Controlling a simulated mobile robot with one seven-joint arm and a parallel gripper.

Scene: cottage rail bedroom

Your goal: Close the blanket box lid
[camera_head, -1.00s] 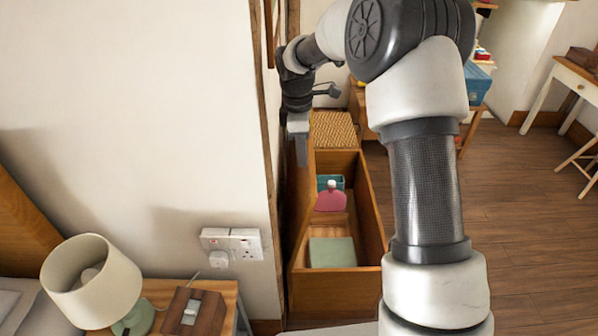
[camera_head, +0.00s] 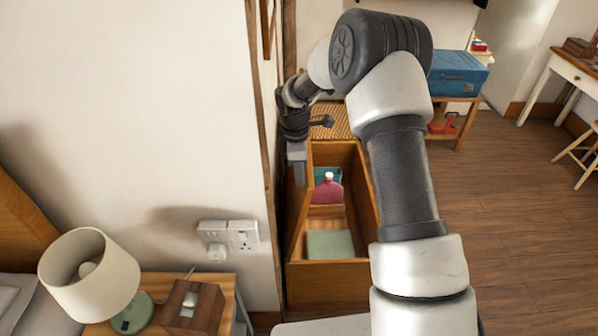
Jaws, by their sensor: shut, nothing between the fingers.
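The blanket box (camera_head: 330,284) is a long wooden box standing on the floor against the wall, with its inside in view. Its lid (camera_head: 298,222) is raised, seen nearly edge-on along the left side by the wall. My gripper (camera_head: 299,178) points down at the upper left of the box, close to the lid. Its fingers are together and empty. I cannot tell whether they touch the lid.
A woven-topped piece (camera_head: 334,120) stands behind the box. A blue case (camera_head: 458,74) sits on a low wooden stand at the back. The floor (camera_head: 500,215) on the right is clear.

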